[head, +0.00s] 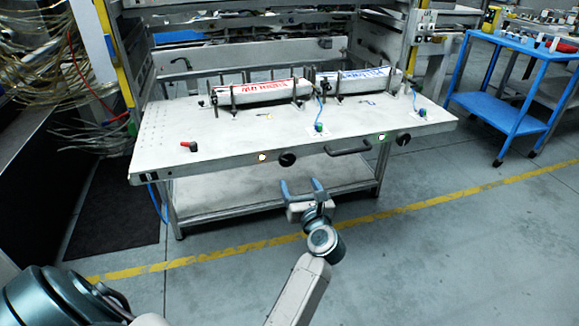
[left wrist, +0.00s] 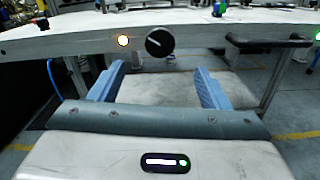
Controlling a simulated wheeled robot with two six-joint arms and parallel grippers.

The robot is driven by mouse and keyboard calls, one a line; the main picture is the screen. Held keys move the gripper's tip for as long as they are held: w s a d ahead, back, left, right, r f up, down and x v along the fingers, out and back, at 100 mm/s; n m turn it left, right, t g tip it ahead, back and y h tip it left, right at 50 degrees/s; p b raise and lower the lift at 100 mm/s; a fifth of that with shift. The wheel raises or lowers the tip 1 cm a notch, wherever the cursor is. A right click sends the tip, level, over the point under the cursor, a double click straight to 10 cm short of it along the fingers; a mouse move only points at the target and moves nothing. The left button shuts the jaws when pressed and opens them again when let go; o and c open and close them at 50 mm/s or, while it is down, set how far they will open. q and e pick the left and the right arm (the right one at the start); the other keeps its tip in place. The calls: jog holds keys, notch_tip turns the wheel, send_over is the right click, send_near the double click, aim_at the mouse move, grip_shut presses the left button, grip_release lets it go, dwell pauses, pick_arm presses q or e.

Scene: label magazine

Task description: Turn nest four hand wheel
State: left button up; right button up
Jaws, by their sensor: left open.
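A black round hand wheel (head: 288,159) sits on the table's front edge, left of the middle, beside an amber light (head: 262,157). A second black hand wheel (head: 404,139) sits farther right beside a green light (head: 382,137). No readable number marks which is nest four. My left gripper (head: 301,187) is open and empty, in front of and below the left wheel, apart from it. In the left wrist view the left wheel (left wrist: 160,42) shows a white line mark and stands just above the gap between the blue fingers (left wrist: 159,72). My right gripper is out of view.
A black bar handle (head: 348,147) juts from the front edge between the wheels. Packs with red (head: 264,90) and blue (head: 355,76) lettering lie in holders on the white table (head: 225,142). A lower shelf (head: 230,188) lies beneath. A blue cart (head: 508,110) stands right. The floor in front is clear.

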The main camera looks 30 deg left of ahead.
aim_at(288, 160)
pick_arm(q)
jog(key=x, duration=1)
jog(key=shift+w+a+f, duration=0.25)
jog(key=shift+a+f, duration=0.05)
jog(key=shift+f, duration=0.05)
jog(key=shift+p, duration=0.3)
jog(key=c, duration=1)
